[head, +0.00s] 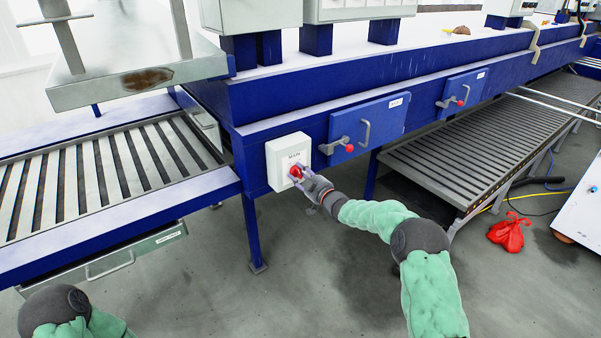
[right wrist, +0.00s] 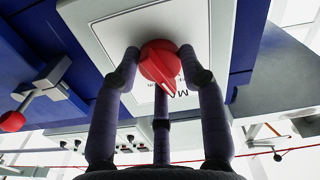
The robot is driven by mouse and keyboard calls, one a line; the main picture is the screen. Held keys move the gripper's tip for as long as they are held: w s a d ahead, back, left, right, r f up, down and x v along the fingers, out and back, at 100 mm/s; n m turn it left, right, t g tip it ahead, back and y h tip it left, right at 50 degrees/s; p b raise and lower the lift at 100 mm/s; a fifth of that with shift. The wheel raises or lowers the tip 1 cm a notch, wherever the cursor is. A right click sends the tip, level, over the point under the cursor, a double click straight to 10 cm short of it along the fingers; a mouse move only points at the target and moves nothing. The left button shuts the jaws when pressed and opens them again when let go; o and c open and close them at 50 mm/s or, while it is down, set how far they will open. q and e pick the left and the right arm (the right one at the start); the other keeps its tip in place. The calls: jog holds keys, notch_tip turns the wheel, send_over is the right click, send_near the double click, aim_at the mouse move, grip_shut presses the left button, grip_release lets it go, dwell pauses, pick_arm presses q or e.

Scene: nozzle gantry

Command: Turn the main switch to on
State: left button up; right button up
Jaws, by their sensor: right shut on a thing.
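The main switch is a white box (head: 283,165) with the label MAIN on the blue frame, and it has a red rotary knob (head: 295,172) on its front. The box also shows in the right wrist view (right wrist: 110,28), with the red knob (right wrist: 159,62) in the middle. My right gripper (head: 300,176) is at the knob, its fingers (right wrist: 160,75) closed around it from both sides. A light mark runs along the knob's ridge, seen at a slant in the wrist view. My left arm shows at the bottom left; its gripper is out of view.
Blue doors (head: 366,122) with red-tipped latch handles (head: 349,147) sit right of the box. A slatted conveyor (head: 100,170) is at left, and a lower slatted ramp (head: 480,145) at right. A red bag (head: 507,232) lies on the floor.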

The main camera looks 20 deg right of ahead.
jog(key=m+p, duration=0.1)
jog(key=m, duration=0.1)
jog(key=r+m+p, duration=0.1)
jog(key=m, duration=0.1)
jog(key=shift+p, duration=0.4)
jog(key=m+p, duration=0.2)
jog(key=m, duration=0.3)
jog(key=shift+w+d+r, duration=0.1)
jog(key=shift+w, duration=0.05)
jog(key=shift+m, duration=0.3)
jog(key=shift+d+r, duration=0.1)
jog(key=o, duration=1.1)
jog(key=shift+o, duration=0.2)
jog(key=shift+f, duration=0.45)
jog(key=v, duration=1.2)
